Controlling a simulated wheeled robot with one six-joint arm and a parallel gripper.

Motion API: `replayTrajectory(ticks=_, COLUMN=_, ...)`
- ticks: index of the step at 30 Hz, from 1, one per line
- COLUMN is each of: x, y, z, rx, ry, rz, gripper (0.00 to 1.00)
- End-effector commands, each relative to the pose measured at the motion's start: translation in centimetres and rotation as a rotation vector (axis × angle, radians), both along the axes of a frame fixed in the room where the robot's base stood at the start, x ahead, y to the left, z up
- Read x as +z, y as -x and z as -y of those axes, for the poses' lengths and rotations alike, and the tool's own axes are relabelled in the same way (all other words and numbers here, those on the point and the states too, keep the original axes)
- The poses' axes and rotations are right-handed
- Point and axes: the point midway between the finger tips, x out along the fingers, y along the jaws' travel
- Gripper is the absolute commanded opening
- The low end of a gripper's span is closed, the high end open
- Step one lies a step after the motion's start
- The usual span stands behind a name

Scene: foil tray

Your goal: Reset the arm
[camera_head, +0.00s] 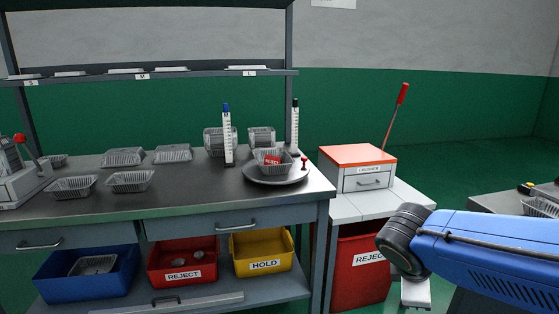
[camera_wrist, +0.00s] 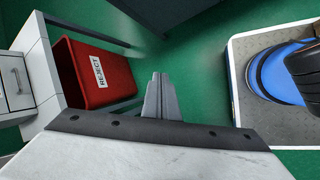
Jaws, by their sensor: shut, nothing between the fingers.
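My arm, blue with a dark joint, reaches in from the right in the head view. A small pale part of my wrist hangs below the dark joint there. In the wrist view my gripper (camera_wrist: 160,98) shows its two grey fingers together, with nothing between them. It hangs over the green floor, apart from the red reject bin (camera_wrist: 92,75) to its left. That bin also stands under the white crusher stand in the head view (camera_head: 347,273), its right side partly hidden by my arm.
The crusher (camera_head: 369,182) with its raised red lever stands left of my arm. The steel bench (camera_head: 110,205) holds several foil trays, and a round turntable (camera_head: 277,178) bears one tray with a red tag. Another bench with a tray is at far right.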

Motion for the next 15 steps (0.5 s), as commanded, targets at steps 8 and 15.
replayTrajectory(ticks=8, x=0.1, y=5.7, z=-0.1, rx=-0.579, ry=-0.438, rz=0.195, gripper=0.0)
replayTrajectory(ticks=15, x=0.8, y=8.0, z=-1.5, rx=-0.936, ry=-0.718, rz=0.307, gripper=0.0)
